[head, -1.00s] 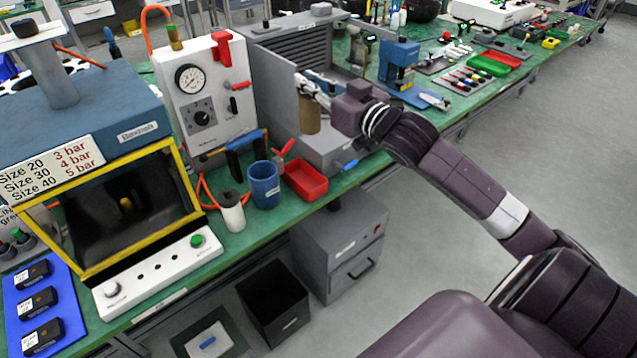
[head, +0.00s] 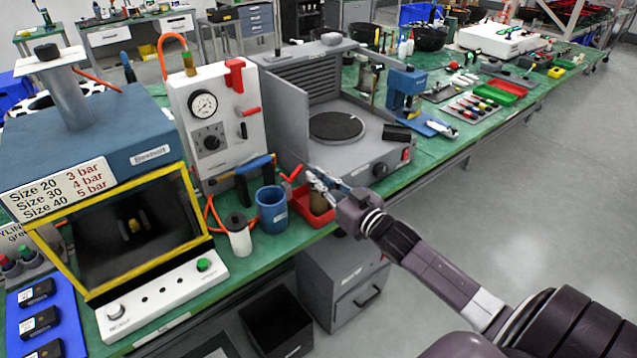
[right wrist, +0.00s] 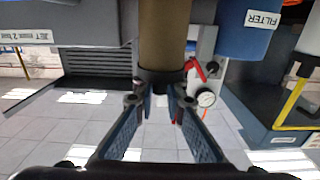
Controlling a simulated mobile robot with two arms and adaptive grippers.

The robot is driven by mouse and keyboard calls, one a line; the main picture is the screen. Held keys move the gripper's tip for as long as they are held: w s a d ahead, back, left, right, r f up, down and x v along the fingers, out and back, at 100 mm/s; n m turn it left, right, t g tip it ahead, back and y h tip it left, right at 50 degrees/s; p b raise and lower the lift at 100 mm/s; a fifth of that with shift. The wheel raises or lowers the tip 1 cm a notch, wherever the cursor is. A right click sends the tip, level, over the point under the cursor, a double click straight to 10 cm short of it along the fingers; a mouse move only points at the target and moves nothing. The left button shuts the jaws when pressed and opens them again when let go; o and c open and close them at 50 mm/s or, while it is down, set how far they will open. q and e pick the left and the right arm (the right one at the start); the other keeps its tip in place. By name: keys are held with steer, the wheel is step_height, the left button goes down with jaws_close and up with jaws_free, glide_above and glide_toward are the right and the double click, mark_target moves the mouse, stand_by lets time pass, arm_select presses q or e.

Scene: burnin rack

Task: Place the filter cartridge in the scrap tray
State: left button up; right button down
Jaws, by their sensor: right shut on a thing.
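The filter cartridge is a tan-brown cylinder (right wrist: 163,38) with a dark end, held in my right gripper (right wrist: 160,100). In the head view my right gripper (head: 322,183) is at the small red tray (head: 305,212) near the bench's front edge. The cartridge (head: 318,198) is partly hidden there by the gripper and appears over or within the red tray. I cannot tell whether it touches the tray floor. No label shows on this tray. My left gripper is out of view.
A blue cup (head: 271,210) marked FILTER and a white bottle (head: 239,236) stand left of the red tray. A grey machine with a round dark plate (head: 336,126) is behind it. A black bin (head: 275,325) is below the bench.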

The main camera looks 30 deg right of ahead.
steer(key=shift+f, duration=0.7)
steer(key=shift+f, duration=0.2)
steer(key=c, duration=2)
jaws_free()
steer(key=shift+r, duration=0.2)
steer(key=shift+s+f, duration=0.15)
steer(key=shift+s, duration=0.35)
steer(key=s, duration=0.7)
steer(key=s+d+b, duration=0.1)
steer(key=s, duration=0.3)
